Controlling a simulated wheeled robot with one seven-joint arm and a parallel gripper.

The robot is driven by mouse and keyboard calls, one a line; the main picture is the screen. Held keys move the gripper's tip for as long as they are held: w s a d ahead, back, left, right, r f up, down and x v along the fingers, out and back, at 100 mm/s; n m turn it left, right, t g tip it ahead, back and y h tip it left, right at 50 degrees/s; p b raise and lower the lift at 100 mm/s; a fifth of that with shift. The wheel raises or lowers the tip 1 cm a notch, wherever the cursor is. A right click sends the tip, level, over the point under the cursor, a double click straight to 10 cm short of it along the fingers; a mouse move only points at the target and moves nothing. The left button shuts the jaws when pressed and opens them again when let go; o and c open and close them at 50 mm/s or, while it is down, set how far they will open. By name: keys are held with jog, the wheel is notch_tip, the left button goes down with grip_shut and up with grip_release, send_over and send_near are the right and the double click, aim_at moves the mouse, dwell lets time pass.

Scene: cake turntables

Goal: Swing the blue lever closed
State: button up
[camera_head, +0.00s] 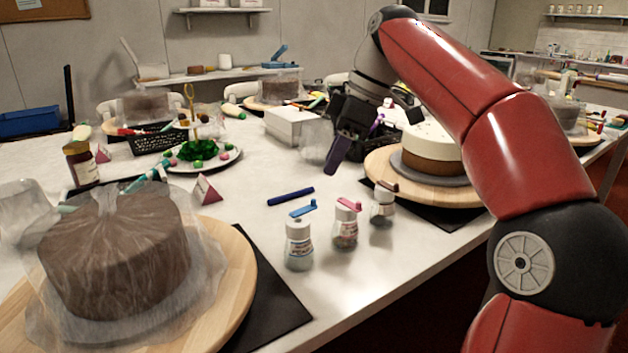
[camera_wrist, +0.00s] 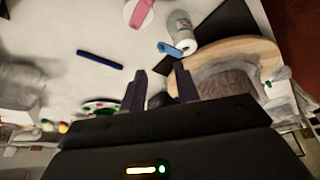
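The blue lever (camera_head: 303,209) sits on top of the nearest of three small shaker jars, a clear jar with a white cap (camera_head: 298,229). Its free end juts out past the cap to the right. In the wrist view the blue lever (camera_wrist: 170,49) sticks out from its jar (camera_wrist: 182,27), beyond the fingertips. My gripper (camera_head: 356,148) is above the table, behind the jars and near the white-topped cake, touching none of the jars. In the wrist view my gripper (camera_wrist: 160,70) has its two dark fingers apart with nothing between them.
A pink-lever jar (camera_head: 346,226) and a brown-lever jar (camera_head: 383,207) stand close by on the right. A blue pen (camera_head: 291,196) lies behind the blue-lever jar. A plastic-covered cake (camera_head: 115,255) is at left; a white-topped cake (camera_head: 434,150) is at right.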

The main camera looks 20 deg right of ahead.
aim_at(314, 200)
jog(key=x, duration=0.7)
jog(key=shift+s, duration=0.2)
jog(key=shift+b, duration=0.3)
grip_shut()
